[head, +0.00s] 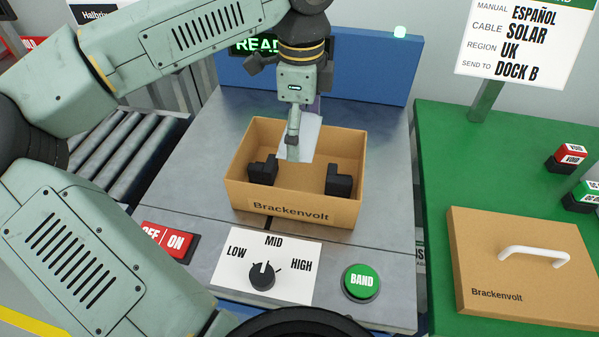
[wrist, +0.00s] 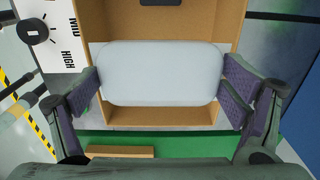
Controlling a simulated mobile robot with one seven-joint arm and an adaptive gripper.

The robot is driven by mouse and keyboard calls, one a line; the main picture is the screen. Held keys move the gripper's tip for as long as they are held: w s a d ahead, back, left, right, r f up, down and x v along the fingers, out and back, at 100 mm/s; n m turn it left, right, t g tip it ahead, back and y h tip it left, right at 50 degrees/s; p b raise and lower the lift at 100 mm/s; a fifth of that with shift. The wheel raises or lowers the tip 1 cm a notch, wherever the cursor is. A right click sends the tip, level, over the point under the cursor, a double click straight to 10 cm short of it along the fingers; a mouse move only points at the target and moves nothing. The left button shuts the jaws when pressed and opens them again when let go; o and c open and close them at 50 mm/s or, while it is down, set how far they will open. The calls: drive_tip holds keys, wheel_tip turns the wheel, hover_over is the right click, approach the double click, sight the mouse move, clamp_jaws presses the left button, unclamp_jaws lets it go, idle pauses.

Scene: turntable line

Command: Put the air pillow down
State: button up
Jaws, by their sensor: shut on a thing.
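The air pillow (wrist: 160,73) is a pale, rounded, oblong cushion. In the wrist view it sits between the two purple-padded fingers of my gripper (wrist: 162,90), which is shut on its two ends. In the head view the pillow (head: 309,133) is partly hidden by my gripper (head: 293,152), over the back part of the open cardboard box (head: 304,209) marked Brackenvolt. Whether the pillow touches the box floor cannot be told. Two black foam-like blocks stand inside the box, one at the left (head: 262,170) and one at the right (head: 339,180).
The box stands on a grey metal bench (head: 210,215) with a dial (head: 262,275), a green BAND button (head: 361,281) and a red OFF/ON switch (head: 168,241) in front. A box lid with a white handle (head: 534,257) lies on the green table (head: 440,150) at right. Rollers (head: 120,155) are at left.

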drive_tip(key=p, duration=0.2)
hover_over(300, 182)
wheel_tip(300, 182, down, 9)
drive_tip(key=shift+f, duration=0.15)
drive_tip(key=shift+f+b, duration=0.1)
drive_tip(key=shift+b, duration=0.2)
drive_tip(key=shift+f+b, duration=0.6)
drive_tip(key=shift+b, duration=0.35)
drive_tip(key=o, duration=0.5)
drive_tip(key=shift+r, duration=0.15)
drive_tip(key=shift+r+p, duration=0.35)
drive_tip(key=shift+p, duration=0.25)
wheel_tip(300, 182, up, 12)
drive_tip(key=shift+r+b, duration=0.15)
drive_tip(key=shift+b, duration=0.2)
